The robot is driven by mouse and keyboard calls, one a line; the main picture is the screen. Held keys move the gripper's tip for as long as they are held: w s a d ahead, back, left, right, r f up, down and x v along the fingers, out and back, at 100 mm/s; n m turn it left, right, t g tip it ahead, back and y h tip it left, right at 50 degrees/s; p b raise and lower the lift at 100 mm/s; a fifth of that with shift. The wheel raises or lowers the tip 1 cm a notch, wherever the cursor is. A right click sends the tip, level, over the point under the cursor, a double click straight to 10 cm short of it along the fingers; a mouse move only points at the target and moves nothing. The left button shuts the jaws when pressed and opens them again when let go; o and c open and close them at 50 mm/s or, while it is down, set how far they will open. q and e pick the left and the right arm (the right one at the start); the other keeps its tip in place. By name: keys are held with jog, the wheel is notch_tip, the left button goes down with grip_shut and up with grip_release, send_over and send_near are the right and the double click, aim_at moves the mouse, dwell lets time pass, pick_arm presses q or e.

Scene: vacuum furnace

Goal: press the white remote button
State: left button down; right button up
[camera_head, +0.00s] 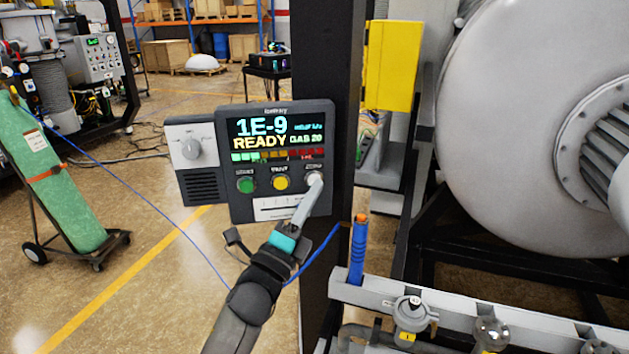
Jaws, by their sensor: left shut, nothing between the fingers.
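A dark grey control box (236,210) with a lit screen (277,133) reading "1E-9" and "READY" is mounted at a black post. Below the screen are a green button (246,185), a yellow button (281,183) and, at the right, the white button (315,176). My left gripper (312,188) reaches up from below, its pale fingers shut and empty. Its tips overlap the lower part of the white button in the picture and partly hide it. I cannot tell whether they touch it or whether it is pressed in. My right gripper is not in view.
The black post (325,70) rises behind the box. A blue-handled tool (357,250) stands on a pale rail (460,300) with valves, at lower right. A large grey furnace vessel (500,120) fills the right side. A green cylinder (55,175) on a cart stands left.

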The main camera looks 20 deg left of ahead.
pick_arm(q)
jog(key=shift+w+a, duration=0.1)
jog(key=shift+w, duration=0.1)
dwell(0.5)
jog(key=shift+w+a, duration=0.1)
jog(key=shift+w, duration=0.15)
jog(key=shift+w+a+b, duration=0.15)
jog(key=shift+w+b, duration=0.15)
jog(key=shift+b, duration=0.05)
dwell(0.5)
dwell(0.4)
jog(key=shift+s+d, duration=0.35)
jog(key=shift+s, duration=0.4)
jog(key=s+d, duration=0.1)
jog(key=s, duration=0.1)
jog(key=s+d+p, duration=0.1)
jog(key=s, duration=0.1)
jog(key=shift+s+d, duration=0.2)
dwell(0.4)
